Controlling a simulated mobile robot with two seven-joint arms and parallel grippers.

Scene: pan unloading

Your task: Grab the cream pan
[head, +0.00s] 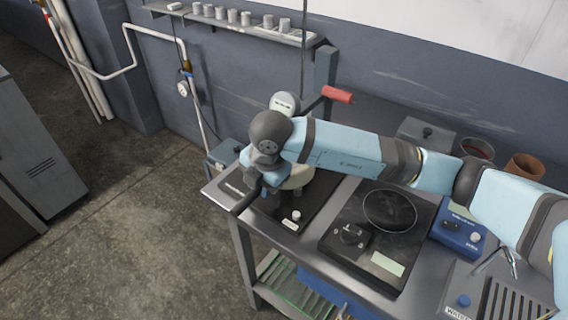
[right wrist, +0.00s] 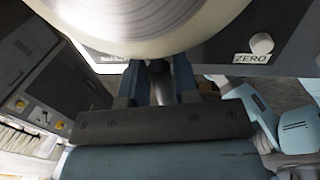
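The cream pan (head: 298,178) sits on a dark scale (head: 310,205) at the left end of the metal bench, partly hidden behind my right gripper (head: 255,188). In the right wrist view the cream pan (right wrist: 150,22) fills the top, with its round ringed face in sight. My right gripper (right wrist: 158,72) has its blue fingers on both sides of a dark piece, which looks like the pan's handle. I cannot tell whether the fingers press on it. My left gripper is not in view.
A hot plate (head: 380,238) bearing a black ring stands to the right of the scale. A blue device (head: 460,232) and brown pots (head: 524,167) are further right. A red-handled lever (head: 338,94) rises behind my arm. A wall shelf (head: 235,24) holds several small weights.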

